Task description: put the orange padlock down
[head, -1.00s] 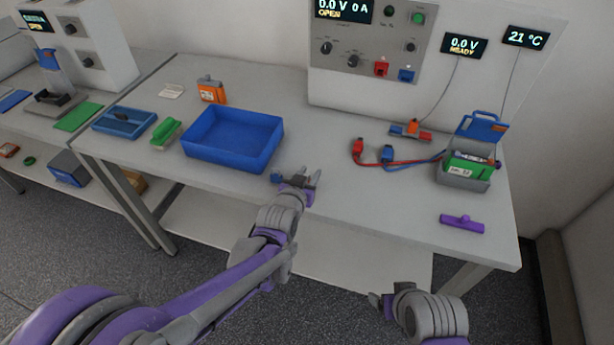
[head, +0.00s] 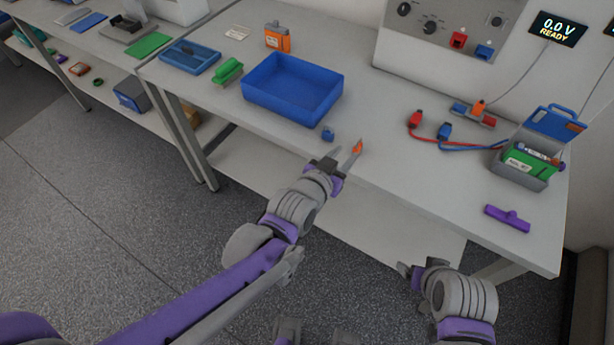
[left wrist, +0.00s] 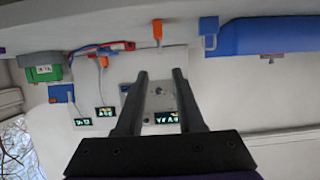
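The orange padlock (head: 358,146) is a small orange piece near the table's front edge, just past the tips of my left gripper (head: 341,158), which partly hides it. The left wrist view shows the padlock (left wrist: 157,31) beyond the two fingertips, with a gap between. My left gripper (left wrist: 160,72) is open, its fingers apart with nothing between them. A small blue padlock-like piece (head: 328,134) stands to the left of the orange one. My right gripper (head: 412,272) is low in front of the table; its finger opening is unclear.
A blue bin (head: 292,88) stands behind the small blue piece. Red and blue leads (head: 470,143) lie to the right, beside a grey case (head: 528,160) with a green block. A purple piece (head: 507,218) lies near the right front edge. The table between is clear.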

